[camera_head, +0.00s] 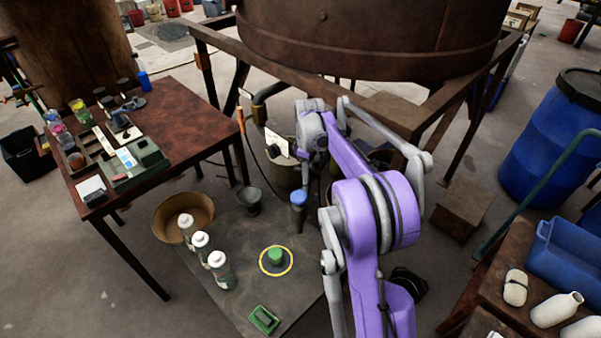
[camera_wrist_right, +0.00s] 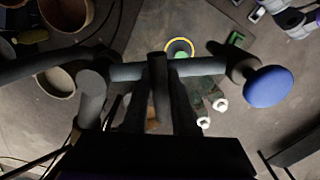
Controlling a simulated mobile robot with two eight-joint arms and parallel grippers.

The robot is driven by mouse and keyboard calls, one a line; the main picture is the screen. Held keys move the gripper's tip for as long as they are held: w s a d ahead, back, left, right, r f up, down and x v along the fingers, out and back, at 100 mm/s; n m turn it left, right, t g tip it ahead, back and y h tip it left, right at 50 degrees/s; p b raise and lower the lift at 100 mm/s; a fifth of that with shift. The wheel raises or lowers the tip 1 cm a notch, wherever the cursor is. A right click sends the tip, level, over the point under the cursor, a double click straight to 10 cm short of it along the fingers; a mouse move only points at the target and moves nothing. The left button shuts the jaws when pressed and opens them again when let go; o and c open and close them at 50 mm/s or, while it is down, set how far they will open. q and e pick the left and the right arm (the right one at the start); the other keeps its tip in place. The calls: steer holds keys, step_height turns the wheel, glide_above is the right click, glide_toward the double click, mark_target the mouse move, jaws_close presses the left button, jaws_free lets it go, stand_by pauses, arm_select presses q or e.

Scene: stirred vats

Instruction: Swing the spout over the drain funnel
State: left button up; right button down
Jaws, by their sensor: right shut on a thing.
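A dark curved pipe (camera_head: 268,93), which looks like the spout, comes out below the brown vat (camera_head: 370,35). A blue knob (camera_head: 298,198) shows left of my right arm; in the right wrist view the blue knob (camera_wrist_right: 268,87) ends a grey bar (camera_wrist_right: 205,68). My right gripper (camera_wrist_right: 158,75) is shut on this bar, between the knob and a thick grey elbow (camera_wrist_right: 91,95). A dark grey cup (camera_head: 248,203), likely the drain funnel, stands left of the knob. I cannot tell where the spout's mouth points. My left gripper is out of view.
A cluttered table (camera_head: 185,125) stands left. The vat's frame (camera_head: 225,42) surrounds the reach above.

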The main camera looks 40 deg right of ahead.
steer(key=s+d+n, duration=0.1)
steer(key=n, duration=0.1)
steer(key=s+d+n, duration=0.1)
steer(key=d+n, duration=0.1)
steer(key=shift+s, duration=0.25)
steer(key=shift+s+d+n, duration=0.25)
steer(key=shift+d+n, duration=0.45)
steer(key=shift+n, duration=0.4)
steer(key=shift+s+d+n, duration=0.2)
steer(key=shift+d+n, duration=0.5)
steer(key=shift+n, duration=0.4)
steer(key=c, duration=0.8)
jaws_free()
step_height(320, 180, up, 11)
steer(key=shift+f, duration=0.1)
